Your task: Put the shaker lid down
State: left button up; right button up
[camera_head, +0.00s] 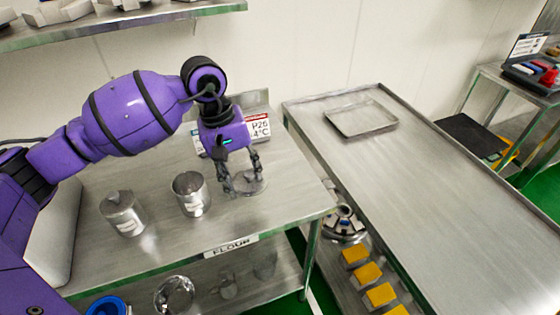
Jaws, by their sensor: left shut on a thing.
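The shaker lid (249,187) is a grey round disc at the right part of the left steel table. My left gripper (242,181) points down and is shut on the lid. The fingers hide part of it. The lid is at or very close to the table top; I cannot tell whether it touches. An open metal shaker (190,198) stands upright just left of the gripper, with its top uncovered. My right gripper is not in view.
A sign (262,127) stands behind the gripper. A flat tray (362,119) lies on the right table, otherwise bare. A gap separates the tables.

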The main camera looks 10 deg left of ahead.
pick_arm(q)
jog(key=w+f, duration=0.2)
jog(key=f, duration=0.1)
jog(key=w+f, duration=0.2)
jog(key=w, duration=0.1)
jog(key=shift+w+d+f, duration=0.2)
jog(key=shift+w+f, duration=0.05)
jog(key=shift+f, duration=0.15)
jog(key=shift+w+d+f, duration=0.1)
jog(key=shift+w+f, duration=0.2)
jog(key=shift+f, duration=1.6)
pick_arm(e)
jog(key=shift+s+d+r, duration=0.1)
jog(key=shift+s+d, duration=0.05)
pick_arm(q)
jog(key=shift+f, duration=0.1)
jog(key=shift+f, duration=0.55)
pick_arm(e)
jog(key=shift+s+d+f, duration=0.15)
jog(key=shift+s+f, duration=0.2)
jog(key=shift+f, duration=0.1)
pick_arm(q)
jog(key=shift+s, duration=0.1)
jog(key=o, duration=0.8)
jog(key=shift+c, duration=0.2)
jog(key=o, duration=0.3)
jog(key=shift+o, duration=0.2)
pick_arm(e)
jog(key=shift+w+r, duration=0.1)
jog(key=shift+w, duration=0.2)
